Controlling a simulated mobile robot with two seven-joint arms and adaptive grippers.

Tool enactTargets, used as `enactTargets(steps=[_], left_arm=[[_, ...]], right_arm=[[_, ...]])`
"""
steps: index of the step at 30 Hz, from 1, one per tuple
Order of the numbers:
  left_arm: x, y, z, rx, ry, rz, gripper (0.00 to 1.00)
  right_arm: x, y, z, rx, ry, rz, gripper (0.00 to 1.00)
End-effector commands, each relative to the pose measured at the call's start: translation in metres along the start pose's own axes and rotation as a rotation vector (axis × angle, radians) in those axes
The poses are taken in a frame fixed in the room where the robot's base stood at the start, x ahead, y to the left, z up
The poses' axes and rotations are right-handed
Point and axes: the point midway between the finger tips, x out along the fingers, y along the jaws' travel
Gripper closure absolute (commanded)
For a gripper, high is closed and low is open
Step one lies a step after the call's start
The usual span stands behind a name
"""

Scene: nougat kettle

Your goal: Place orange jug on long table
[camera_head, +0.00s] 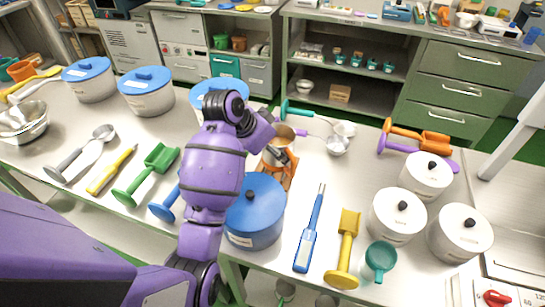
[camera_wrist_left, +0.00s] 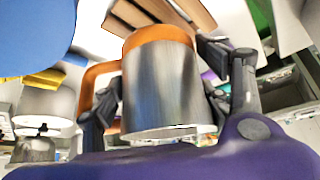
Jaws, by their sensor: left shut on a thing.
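My left arm reaches in from the left, and its gripper (camera_head: 274,140) is over the middle of the long table (camera_head: 330,185). In the left wrist view, the orange jug (camera_wrist_left: 160,85) has a steel body with an orange rim and an orange handle. My left gripper (camera_wrist_left: 168,92) is shut on it, with a dark finger on either side of the body. In the head view the jug is partly hidden by my arm and gripper, and I cannot tell whether it touches the table. My right gripper is not in view.
A blue pot (camera_head: 256,212) stands close in front of the gripper. A blue tool (camera_head: 311,230), a yellow scoop (camera_head: 346,250), a teal cup (camera_head: 380,259) and white lidded pots (camera_head: 396,216) are to the right. Ladles (camera_head: 337,143) lie behind. Bare tabletop shows between them.

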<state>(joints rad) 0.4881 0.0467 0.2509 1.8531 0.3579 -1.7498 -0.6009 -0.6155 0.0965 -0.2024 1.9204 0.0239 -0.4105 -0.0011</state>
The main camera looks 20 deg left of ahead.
Motion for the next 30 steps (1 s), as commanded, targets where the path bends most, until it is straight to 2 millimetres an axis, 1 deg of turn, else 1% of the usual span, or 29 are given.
enactTargets(steps=[1,8,15,25,26,30], left_arm=[[0.003,-0.004,-0.001,0.001,0.005,-0.002,0.89],[0.013,-0.013,0.003,0.002,0.005,-0.002,0.89],[0.037,-0.013,0.018,0.001,0.007,-0.002,0.89],[0.04,-0.014,0.021,0.002,0.005,-0.004,0.89],[0.042,-0.014,0.022,0.001,0.002,-0.002,0.29],[0.041,-0.013,0.022,0.001,0.002,-0.002,0.11]], right_arm=[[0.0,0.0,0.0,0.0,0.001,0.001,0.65],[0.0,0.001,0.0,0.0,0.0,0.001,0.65],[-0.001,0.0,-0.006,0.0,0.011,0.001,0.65],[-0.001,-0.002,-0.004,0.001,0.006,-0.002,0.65],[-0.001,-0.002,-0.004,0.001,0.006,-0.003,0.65],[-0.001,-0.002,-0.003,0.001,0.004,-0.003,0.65]])
